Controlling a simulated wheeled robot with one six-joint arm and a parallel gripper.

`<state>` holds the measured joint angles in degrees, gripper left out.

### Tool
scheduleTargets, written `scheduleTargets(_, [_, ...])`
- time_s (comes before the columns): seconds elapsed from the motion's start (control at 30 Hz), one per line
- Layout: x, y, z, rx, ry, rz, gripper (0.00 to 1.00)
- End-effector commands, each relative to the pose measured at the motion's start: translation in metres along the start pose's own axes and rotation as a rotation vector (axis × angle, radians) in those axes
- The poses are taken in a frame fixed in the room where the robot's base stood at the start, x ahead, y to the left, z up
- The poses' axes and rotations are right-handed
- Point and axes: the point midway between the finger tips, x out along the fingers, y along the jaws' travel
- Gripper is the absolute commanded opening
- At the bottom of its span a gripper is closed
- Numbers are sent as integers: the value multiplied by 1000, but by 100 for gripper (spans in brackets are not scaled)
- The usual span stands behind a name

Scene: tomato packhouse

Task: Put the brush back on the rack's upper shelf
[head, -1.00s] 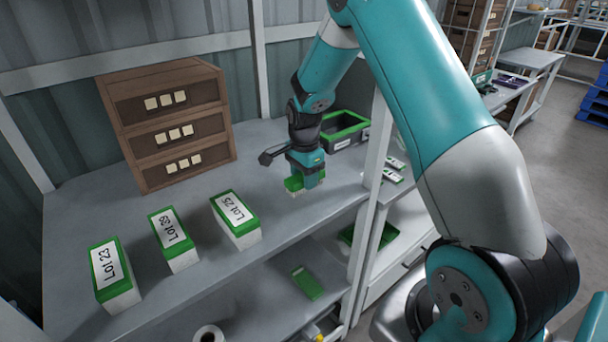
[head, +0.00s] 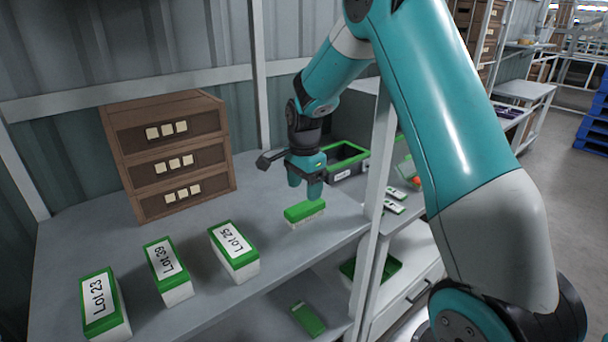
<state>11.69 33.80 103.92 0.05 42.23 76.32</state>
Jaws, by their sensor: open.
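The brush (head: 305,213), with a green back and pale bristles below, rests on the rack's upper shelf (head: 285,250) near its front right part. My gripper (head: 306,190) is just above and a little behind the brush, open and empty, with its fingers pointing down. A small gap shows between the fingertips and the brush.
Green-lidded white boxes marked Lot 25 (head: 234,252), Lot 39 (head: 168,270) and Lot 23 (head: 104,304) stand to the left. A brown drawer unit (head: 170,155) stands behind them. A black, green-rimmed crate (head: 345,161) is behind my gripper. A white rack post (head: 376,180) is close on the right.

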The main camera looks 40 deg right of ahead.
Motion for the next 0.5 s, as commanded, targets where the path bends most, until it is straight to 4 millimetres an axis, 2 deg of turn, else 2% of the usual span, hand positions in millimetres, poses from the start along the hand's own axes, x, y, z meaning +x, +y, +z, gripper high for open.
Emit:
scheduleTargets(0.1, [-24, -1, 0, 0, 1, -5, 68])
scheduleTargets(0.2, [-39, 0, 0, 0, 1, -3, 68])
scheduleTargets(0.37, [-55, 2, 6, -35, -4, -5, 68])
scheduleTargets(0.47, [-72, 17, 38, -229, -25, -28, 68])
scheduleTargets(0.5, [-81, 28, 59, -363, -39, -44, 68])
